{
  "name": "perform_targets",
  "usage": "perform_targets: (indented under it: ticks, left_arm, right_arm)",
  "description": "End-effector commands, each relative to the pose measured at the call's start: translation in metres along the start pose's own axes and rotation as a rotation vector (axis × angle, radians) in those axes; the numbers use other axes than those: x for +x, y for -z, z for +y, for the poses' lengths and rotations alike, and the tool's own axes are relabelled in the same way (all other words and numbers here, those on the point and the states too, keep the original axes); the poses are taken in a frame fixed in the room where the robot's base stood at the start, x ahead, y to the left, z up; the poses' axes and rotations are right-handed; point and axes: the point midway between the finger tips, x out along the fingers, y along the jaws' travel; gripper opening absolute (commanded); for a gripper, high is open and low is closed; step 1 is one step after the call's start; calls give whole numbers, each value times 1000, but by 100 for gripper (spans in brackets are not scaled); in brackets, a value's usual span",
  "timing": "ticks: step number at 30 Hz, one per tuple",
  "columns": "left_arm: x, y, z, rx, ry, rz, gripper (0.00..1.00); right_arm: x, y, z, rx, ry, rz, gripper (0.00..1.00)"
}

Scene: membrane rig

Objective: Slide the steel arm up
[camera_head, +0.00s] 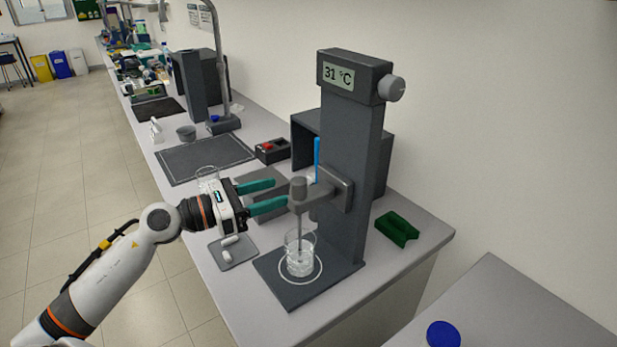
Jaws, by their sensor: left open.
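The steel arm (309,197) juts left from a grey block on the dark upright column (351,150) of the rig. A thin rod hangs from its end down into a glass beaker (300,256). The beaker stands inside a white ring on the dark base plate. A display on top of the column reads 31 °C. My left gripper (276,195) comes in from the left with its two green fingers apart, pointing at the arm. The fingertips are close to the arm's left end; I cannot tell whether they touch it. My right gripper is not in view.
A small grey mat (233,251) with white pieces lies left of the base plate. A green block (397,230) lies right of the column. A black box with a red button (271,151) and a dark mat (205,158) are further back.

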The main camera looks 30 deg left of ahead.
Motion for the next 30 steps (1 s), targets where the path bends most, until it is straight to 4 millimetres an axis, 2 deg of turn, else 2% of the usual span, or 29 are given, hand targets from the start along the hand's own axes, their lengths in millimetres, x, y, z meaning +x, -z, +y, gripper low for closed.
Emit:
perform_targets:
  ticks: [5, 15, 21, 28, 29, 30]
  left_arm:
    - [30, 6, 0, -1, -1, 3, 52]
    - [73, 3, 0, -2, 1, 3, 52]
    - [82, 1, 0, -1, 1, 1, 52]
    - [83, 0, 0, -1, 1, 1, 52]
    - [83, 0, 0, -1, 1, 1, 50]
    - [83, 0, 0, -1, 1, 1, 44]
  right_arm:
    - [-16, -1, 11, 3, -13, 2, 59]
    - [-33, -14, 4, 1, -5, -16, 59]
    - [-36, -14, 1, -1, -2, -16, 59]
    - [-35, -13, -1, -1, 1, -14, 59]
    - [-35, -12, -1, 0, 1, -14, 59]
    - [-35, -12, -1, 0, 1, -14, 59]
